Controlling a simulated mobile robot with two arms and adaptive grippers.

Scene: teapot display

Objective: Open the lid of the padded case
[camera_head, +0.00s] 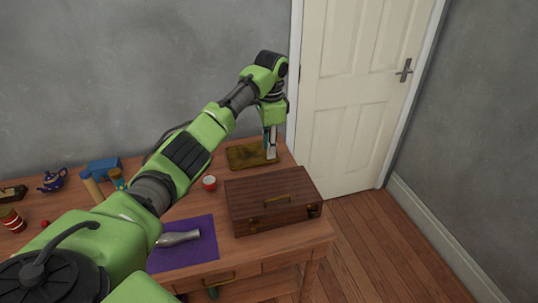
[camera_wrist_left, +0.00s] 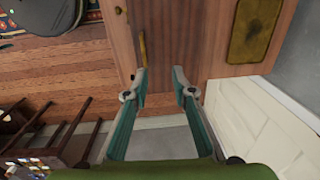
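The padded case appears as a brown wooden case (camera_head: 262,185) at the right end of the table. Its lid is down, and it has a brass handle and small clasps. The handle also shows in the left wrist view (camera_wrist_left: 143,48), above the fingertips. The inside of the case is hidden. My right gripper is not in view.
The yellow-brown board (camera_head: 244,154) lies behind the case. A red-and-white cup (camera_head: 209,183) stands left of it. A silvery vase (camera_head: 178,238) lies on a purple cloth (camera_head: 205,252). A white door (camera_head: 350,100) is behind the table's right end.

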